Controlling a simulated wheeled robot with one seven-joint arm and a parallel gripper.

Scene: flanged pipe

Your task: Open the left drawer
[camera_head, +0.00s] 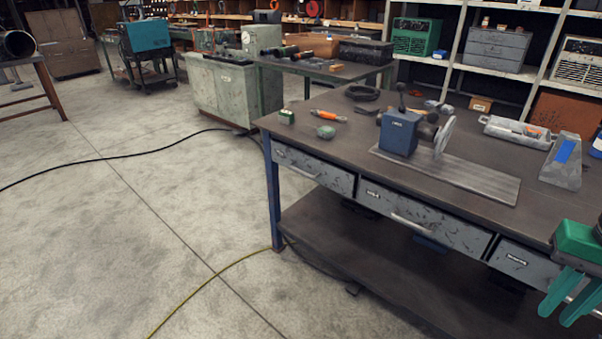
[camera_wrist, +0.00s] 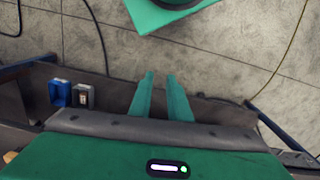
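The left drawer (camera_head: 312,170) is the grey, scuffed front at the left end of the workbench (camera_head: 320,148). It looks closed, and a slim bar handle (camera_head: 304,171) runs across it. My gripper (camera_head: 562,306) is at the lower right of the head view, in front of the right drawer (camera_head: 527,264) and far from the left drawer. Its green fingers also show in the wrist view (camera_wrist: 161,75), pointing away with a gap and nothing between them. I cannot make out the left drawer in the wrist view.
The middle drawer (camera_head: 425,221) also looks closed. A blue machine (camera_head: 398,133) with a disc and a grey metal block (camera_head: 563,163) stand on the bench. Blue (camera_wrist: 60,92) and grey (camera_wrist: 84,96) items sit low in the wrist view. Open floor (camera_head: 150,210) lies left.

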